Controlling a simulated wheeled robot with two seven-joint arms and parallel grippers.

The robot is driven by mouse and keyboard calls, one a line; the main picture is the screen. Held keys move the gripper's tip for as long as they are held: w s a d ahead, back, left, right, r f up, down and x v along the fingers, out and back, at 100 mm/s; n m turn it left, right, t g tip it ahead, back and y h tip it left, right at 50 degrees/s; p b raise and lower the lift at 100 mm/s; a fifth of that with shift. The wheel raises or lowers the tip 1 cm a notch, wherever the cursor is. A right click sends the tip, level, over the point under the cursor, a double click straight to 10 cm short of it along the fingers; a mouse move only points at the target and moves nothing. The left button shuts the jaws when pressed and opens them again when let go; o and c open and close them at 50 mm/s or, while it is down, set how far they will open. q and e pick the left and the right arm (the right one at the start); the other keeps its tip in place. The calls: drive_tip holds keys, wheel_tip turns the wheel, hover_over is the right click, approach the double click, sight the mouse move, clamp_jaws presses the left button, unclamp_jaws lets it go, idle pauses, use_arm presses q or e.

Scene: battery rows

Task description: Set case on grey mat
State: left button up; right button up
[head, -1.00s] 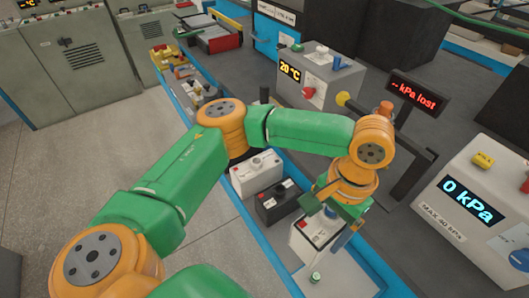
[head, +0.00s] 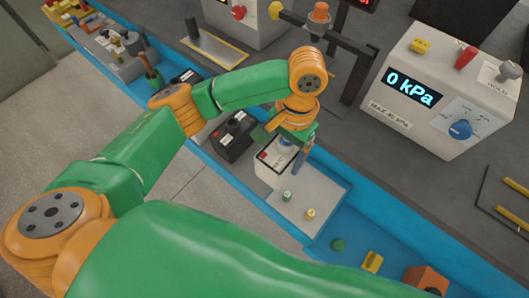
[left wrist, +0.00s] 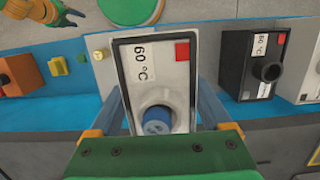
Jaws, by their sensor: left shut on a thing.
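My left gripper (head: 284,160) is shut on a white case (head: 268,168) with a red square on top. In the left wrist view the case (left wrist: 182,88) sits between the two blue fingers, with a "60 °C" label and a blue cap. The light grey mat (head: 322,188) lies in the blue tray, and the case is at its left end. I cannot tell whether the case touches the mat.
A black case (head: 233,137) stands in the row just left of the held case. A kPa meter box (head: 440,85) stands behind.

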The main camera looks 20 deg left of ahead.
use_arm(q)
drive_tip(key=a+f, duration=0.1)
drive_tip(key=w+a+f, duration=0.1)
drive_tip(key=f, duration=0.1)
drive_tip(key=w+a+f, duration=0.1)
drive_tip(key=f, duration=0.1)
drive_tip(key=shift+a, duration=0.35)
drive_tip(key=shift+w+a+f, duration=0.1)
drive_tip(key=shift+a+f, duration=0.05)
drive_tip(key=shift+f, duration=0.85)
drive_tip(key=shift+w+a+f, duration=0.1)
drive_tip(key=shift+f, duration=0.85)
drive_tip(key=o, duration=1.5)
drive_tip(key=shift+f, duration=0.1)
drive_tip(key=r, duration=0.4)
drive_tip(key=w+r, duration=0.1)
drive_tip(key=r, duration=0.7)
drive_tip(key=shift+w+d+r, duration=0.1)
drive_tip(key=shift+w+d, duration=0.2)
